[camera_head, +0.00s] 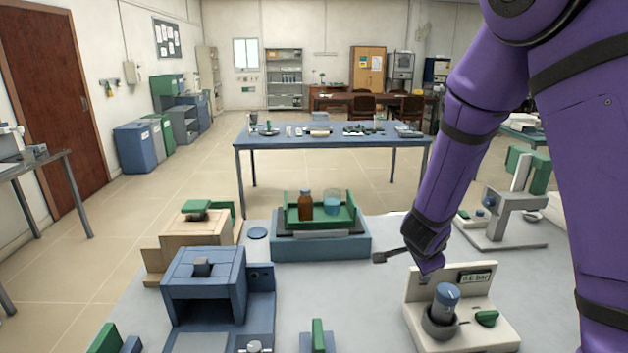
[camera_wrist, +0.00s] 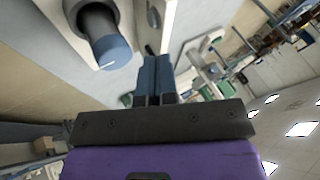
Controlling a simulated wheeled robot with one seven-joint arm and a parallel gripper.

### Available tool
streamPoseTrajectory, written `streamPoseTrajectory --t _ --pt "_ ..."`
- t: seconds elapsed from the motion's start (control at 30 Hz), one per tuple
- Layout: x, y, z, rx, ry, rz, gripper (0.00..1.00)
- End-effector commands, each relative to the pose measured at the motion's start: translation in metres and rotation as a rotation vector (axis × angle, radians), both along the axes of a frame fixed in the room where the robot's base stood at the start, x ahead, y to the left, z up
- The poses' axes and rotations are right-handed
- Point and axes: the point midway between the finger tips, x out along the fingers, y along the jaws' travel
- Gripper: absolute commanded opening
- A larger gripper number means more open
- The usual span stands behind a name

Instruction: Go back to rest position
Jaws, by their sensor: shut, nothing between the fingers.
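My gripper (camera_head: 431,272) is at the lower end of my purple arm, above the light grey table. It is shut and empty, just above the back panel of a cream device (camera_head: 415,287) with a green display. In the wrist view, the two blue-grey fingers (camera_wrist: 155,68) lie side by side with nothing between them. A grey cylinder with a blue cap (camera_head: 446,300) stands on the device, in front of my gripper. It also shows large at the upper left of the wrist view (camera_wrist: 110,50), apart from the fingers.
A blue furnace-like box (camera_head: 204,285) and a tan one (camera_head: 190,245) stand at the left. A green tray (camera_head: 345,215) with a brown bottle (camera_head: 305,206) and a beaker (camera_head: 332,205) is at the back. A white-and-green stand (camera_head: 515,205) is at the right.

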Motion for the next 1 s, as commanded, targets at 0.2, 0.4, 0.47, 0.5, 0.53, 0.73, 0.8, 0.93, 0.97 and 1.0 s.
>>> streamPoseTrajectory --t 0.2,0.4,0.47,0.5,0.53,0.73,0.8,0.93,0.97,1.0 --pt "-0.006 0.023 0.062 0.099 -0.029 0.228 0.0" --pt "-0.029 0.041 0.12 0.135 -0.044 0.47 0.0" --pt "-0.04 0.045 0.136 0.135 -0.045 0.54 0.0" --pt "-0.047 0.047 0.147 0.132 -0.045 0.586 0.0" --pt "-0.053 0.048 0.154 0.128 -0.044 0.621 0.0" --pt "-0.099 0.052 0.199 0.069 -0.027 0.841 0.0" --pt "-0.117 0.051 0.212 0.036 -0.013 0.913 0.0" --pt "-0.153 0.047 0.233 -0.038 0.022 1.031 0.0" --pt "-0.161 0.046 0.237 -0.057 0.033 1.057 0.0" --pt "-0.173 0.043 0.242 -0.085 0.048 1.088 0.0"
